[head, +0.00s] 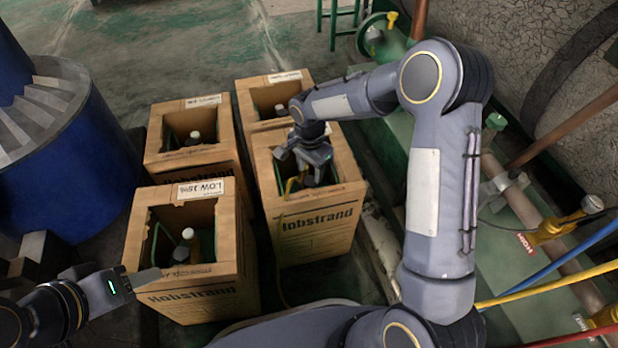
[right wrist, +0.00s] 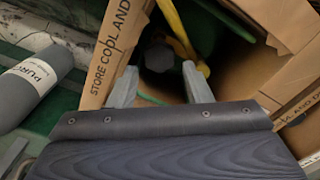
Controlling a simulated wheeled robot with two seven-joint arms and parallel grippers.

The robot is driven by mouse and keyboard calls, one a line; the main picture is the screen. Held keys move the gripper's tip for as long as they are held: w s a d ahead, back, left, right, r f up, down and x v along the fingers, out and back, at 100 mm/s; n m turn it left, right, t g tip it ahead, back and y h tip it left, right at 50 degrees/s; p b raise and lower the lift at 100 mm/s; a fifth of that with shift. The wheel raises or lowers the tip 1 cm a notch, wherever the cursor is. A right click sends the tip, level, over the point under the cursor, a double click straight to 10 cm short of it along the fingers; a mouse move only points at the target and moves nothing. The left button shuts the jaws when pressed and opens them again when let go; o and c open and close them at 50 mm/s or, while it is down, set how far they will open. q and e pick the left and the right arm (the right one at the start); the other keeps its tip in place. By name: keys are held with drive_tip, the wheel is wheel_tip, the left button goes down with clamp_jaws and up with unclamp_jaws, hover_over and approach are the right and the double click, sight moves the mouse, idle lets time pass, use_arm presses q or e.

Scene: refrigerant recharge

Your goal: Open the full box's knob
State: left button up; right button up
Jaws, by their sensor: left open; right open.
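Several open cardboard boxes stand on the floor in the head view. My right gripper (head: 312,160) points down into the near right box (head: 318,230), which has a yellow hose in it. In the right wrist view my right gripper (right wrist: 160,85) has its two fingers apart, with a dark round knob (right wrist: 159,58) beyond and between the tips. I cannot tell whether the fingers touch it. My left gripper (head: 140,282) is open and empty beside that box's front left corner.
Two more boxes stand behind, at back left (head: 190,155) and back right (head: 275,92). A blue drum (head: 60,140) is at the left. Pipes with a yellow valve (head: 555,230) run along the right. A grey "PURGE" cylinder (right wrist: 35,85) lies left of the box in the wrist view.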

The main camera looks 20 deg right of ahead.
sight(310, 180)
wheel_tip(310, 180, down, 4)
drive_tip(key=shift+r+b, duration=0.1)
drive_tip(key=shift+b, duration=0.45)
drive_tip(key=c, duration=0.7)
